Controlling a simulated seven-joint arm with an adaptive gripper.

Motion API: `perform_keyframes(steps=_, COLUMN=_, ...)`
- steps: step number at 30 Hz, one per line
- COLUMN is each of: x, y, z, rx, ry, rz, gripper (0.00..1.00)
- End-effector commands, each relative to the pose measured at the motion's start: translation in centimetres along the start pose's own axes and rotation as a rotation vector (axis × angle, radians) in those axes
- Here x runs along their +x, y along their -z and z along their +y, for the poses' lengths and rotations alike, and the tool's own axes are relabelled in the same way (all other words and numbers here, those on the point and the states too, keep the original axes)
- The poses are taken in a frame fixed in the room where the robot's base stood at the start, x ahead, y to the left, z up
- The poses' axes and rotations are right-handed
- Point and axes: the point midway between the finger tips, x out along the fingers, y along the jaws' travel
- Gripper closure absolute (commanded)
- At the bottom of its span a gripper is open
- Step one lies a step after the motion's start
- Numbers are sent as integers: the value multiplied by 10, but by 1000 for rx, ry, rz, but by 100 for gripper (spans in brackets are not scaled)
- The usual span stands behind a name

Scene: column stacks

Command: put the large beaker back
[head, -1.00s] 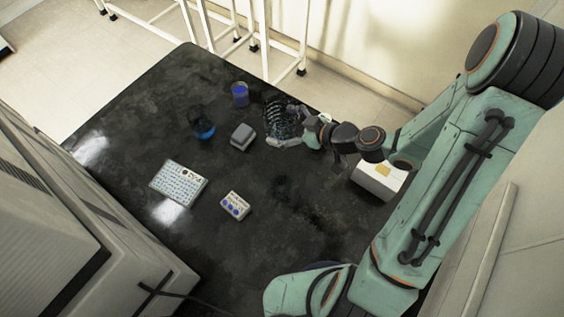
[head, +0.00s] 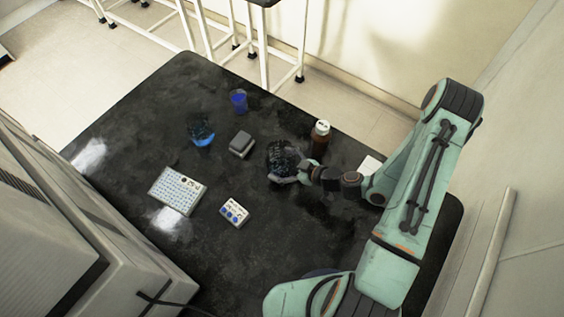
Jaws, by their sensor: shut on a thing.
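A clear, dark-looking glass vessel (head: 281,155), which looks like the large beaker, is at my gripper (head: 292,174) right of the middle of the black table. My gripper is shut on it from the right. The blurred glass and the fingers overlap, so I cannot tell whether its base touches the table. A beaker with blue liquid (head: 202,135) and a smaller one with violet-blue liquid (head: 239,101) stand apart to the left.
A grey block (head: 241,145) lies left of the held vessel. A white well plate (head: 178,190) and a small box with blue circles (head: 234,212) lie nearer. A brown bottle with a white cap (head: 320,138) stands behind my gripper. A white box (head: 371,167) is partly hidden by my arm.

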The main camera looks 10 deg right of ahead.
Motion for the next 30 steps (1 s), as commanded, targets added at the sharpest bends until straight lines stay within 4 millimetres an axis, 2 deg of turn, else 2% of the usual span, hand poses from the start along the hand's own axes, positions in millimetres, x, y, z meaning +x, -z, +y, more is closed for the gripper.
perform_keyframes(steps=10, x=2, y=-4, z=-1, rx=0, ry=0, rz=1, gripper=64)
perform_keyframes(steps=11, x=2, y=-4, z=-1, rx=-1, ry=0, rz=0, gripper=21)
perform_keyframes(steps=12, x=2, y=-4, z=-1, rx=-1, ry=0, rz=0, gripper=8)
perform_keyframes(steps=13, x=2, y=-4, z=-1, rx=-1, ry=0, rz=0, gripper=0)
perform_keyframes(steps=25, x=0, y=-3, z=-1, rx=0, ry=0, rz=0, gripper=0)
perform_keyframes(steps=30, x=-24, y=-4, z=0, rx=2, ry=-4, rz=-2, gripper=0)
